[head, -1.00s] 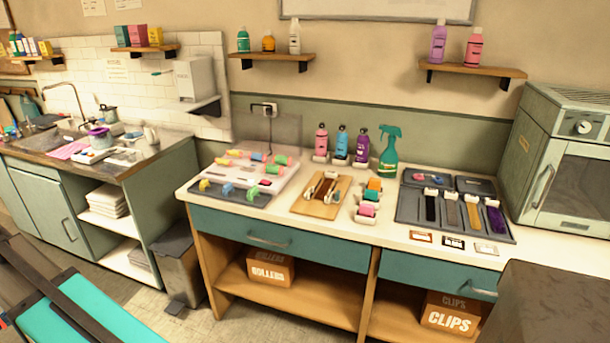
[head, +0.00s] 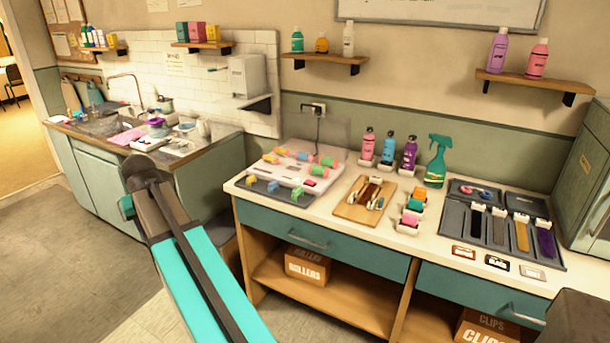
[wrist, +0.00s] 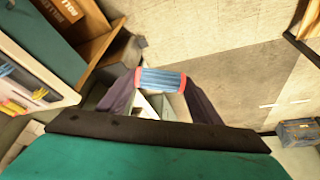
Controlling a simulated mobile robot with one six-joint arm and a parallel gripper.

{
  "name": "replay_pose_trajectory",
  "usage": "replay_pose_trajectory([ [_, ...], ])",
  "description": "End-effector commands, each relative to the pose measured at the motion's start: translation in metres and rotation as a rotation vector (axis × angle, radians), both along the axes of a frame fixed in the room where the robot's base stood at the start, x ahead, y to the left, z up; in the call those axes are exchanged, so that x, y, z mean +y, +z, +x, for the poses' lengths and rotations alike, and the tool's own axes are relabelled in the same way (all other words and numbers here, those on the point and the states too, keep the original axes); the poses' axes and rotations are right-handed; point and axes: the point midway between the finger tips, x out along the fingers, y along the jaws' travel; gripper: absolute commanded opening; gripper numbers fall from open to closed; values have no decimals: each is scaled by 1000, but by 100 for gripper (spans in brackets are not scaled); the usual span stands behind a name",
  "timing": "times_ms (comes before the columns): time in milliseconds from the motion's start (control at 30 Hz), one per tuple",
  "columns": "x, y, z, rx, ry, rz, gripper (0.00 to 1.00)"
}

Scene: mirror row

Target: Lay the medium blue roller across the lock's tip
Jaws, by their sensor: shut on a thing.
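My gripper (wrist: 161,82) is shut on a blue ribbed roller (wrist: 161,80) in the wrist view. The roller lies crosswise between the two fingers, with a red band at each end. It is over the floor, away from the counter. In the head view my teal arm reaches up at the lower left; the roller cannot be made out there. A brown lock (head: 371,192) lies on a wooden board (head: 350,211) on the counter, with clips beside it. Several other locks, including a purple one (head: 545,242), lie in a dark tray at the right.
A white case (head: 316,186) with coloured rollers stands at the counter's left end. Coloured blocks in holders (head: 411,208) stand right of the board. Bottles (head: 388,148) and a green spray bottle (head: 436,163) line the back. Floor at the left (head: 70,250) is clear.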

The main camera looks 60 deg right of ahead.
Motion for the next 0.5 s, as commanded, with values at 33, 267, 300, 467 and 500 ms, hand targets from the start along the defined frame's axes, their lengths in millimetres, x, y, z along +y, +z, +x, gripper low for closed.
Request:
replay_pose_trajectory([
  [33, -21, 2, -3, -6, -35, -4, 37],
  [267, -105, 3, -24, -36, -180, -27, 37],
  [300, -119, 3, -29, -40, -205, -31, 37],
  [467, -175, 4, -51, -60, -303, -48, 37],
  [500, -189, 4, -57, -66, -327, -52, 37],
])
